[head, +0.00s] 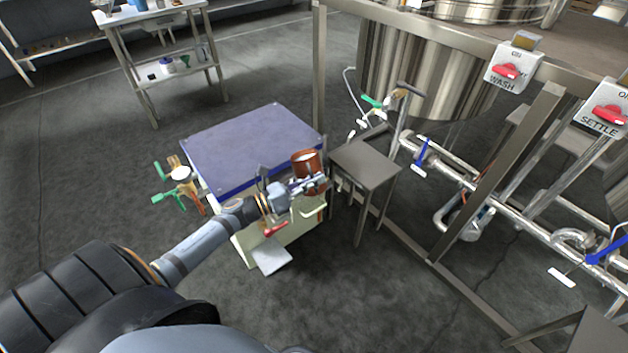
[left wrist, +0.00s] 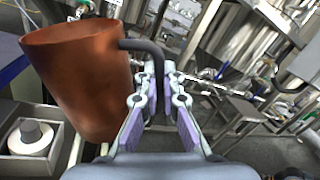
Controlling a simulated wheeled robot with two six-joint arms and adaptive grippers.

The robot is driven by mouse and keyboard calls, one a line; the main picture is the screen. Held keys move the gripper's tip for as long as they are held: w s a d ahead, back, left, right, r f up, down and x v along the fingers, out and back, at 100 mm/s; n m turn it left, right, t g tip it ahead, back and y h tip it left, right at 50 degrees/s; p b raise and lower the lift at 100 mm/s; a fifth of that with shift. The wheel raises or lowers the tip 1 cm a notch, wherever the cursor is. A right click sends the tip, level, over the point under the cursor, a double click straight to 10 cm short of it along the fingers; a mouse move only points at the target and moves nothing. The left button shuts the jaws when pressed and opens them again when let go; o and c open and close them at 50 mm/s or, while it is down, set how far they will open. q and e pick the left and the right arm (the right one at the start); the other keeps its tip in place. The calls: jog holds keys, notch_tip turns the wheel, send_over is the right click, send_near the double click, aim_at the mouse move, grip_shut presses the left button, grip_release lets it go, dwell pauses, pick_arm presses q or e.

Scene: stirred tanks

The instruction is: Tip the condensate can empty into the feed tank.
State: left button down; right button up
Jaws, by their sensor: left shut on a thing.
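The condensate can is a copper-brown can (head: 306,165), open at the top, with a dark bent handle. It also shows large at the left of the left wrist view (left wrist: 85,80). My left gripper (head: 312,184) is shut on the can's handle (left wrist: 158,62), and its fingers stand beside the can wall in the wrist view (left wrist: 160,103). The can looks near upright, above the near right corner of a blue-topped cart. What is in it cannot be told. A large steel tank (head: 405,70) stands behind the frame; no label shows whether it is the feed tank.
The blue-topped cart (head: 250,145) has a green-handled valve (head: 170,197) at its left. A small steel stand (head: 366,163) is just right of the can. Pipes with blue-handled valves (head: 422,155) and a steel frame (head: 320,70) fill the right.

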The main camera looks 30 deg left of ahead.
pick_arm(q)
jog(key=shift+r, duration=0.25)
jog(key=shift+r+n, duration=0.15)
jog(key=shift+n, duration=0.25)
pick_arm(e)
jog(key=shift+s+d+f, duration=0.25)
jog(key=shift+s+f, duration=0.05)
jog(key=shift+f, duration=0.1)
pick_arm(q)
jog(key=shift+d+p, duration=0.1)
jog(key=shift+p, duration=0.2)
pick_arm(e)
jog(key=shift+d, duration=0.1)
